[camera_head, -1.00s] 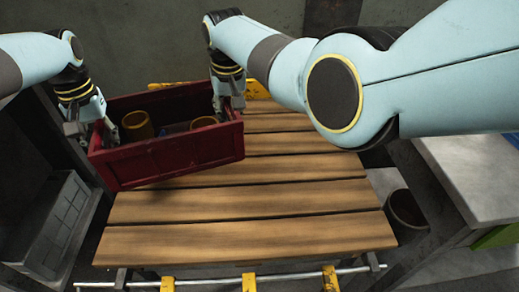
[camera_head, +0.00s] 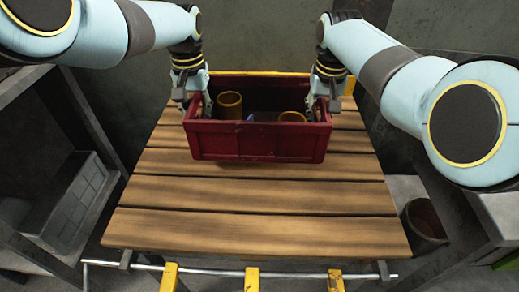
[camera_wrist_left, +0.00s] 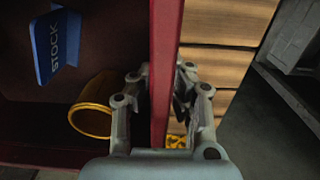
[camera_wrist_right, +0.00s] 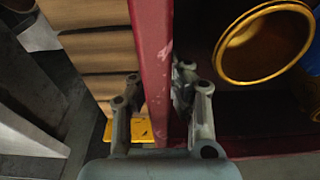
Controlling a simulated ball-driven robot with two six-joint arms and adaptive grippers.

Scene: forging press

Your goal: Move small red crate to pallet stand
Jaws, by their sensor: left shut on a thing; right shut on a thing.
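The small red crate (camera_head: 258,143) is at the far half of the wooden pallet stand (camera_head: 250,232) in the head view, over its slats. I cannot tell whether it touches them. My left gripper (camera_head: 196,104) is shut on the crate's left wall, which also shows in the left wrist view (camera_wrist_left: 163,60). My right gripper (camera_head: 322,106) is shut on the right wall, seen in the right wrist view (camera_wrist_right: 152,60). Inside are two yellow cylindrical parts (camera_head: 230,105), (camera_head: 292,117) and a blue piece marked STOCK (camera_wrist_left: 55,45).
A grey shelf with a grey bin (camera_head: 75,200) stands at the left. A dark bucket (camera_head: 424,219) is on the floor at the right, near a grey table (camera_head: 497,212). Yellow brackets (camera_head: 252,279) line the stand's front bar. The near slats are clear.

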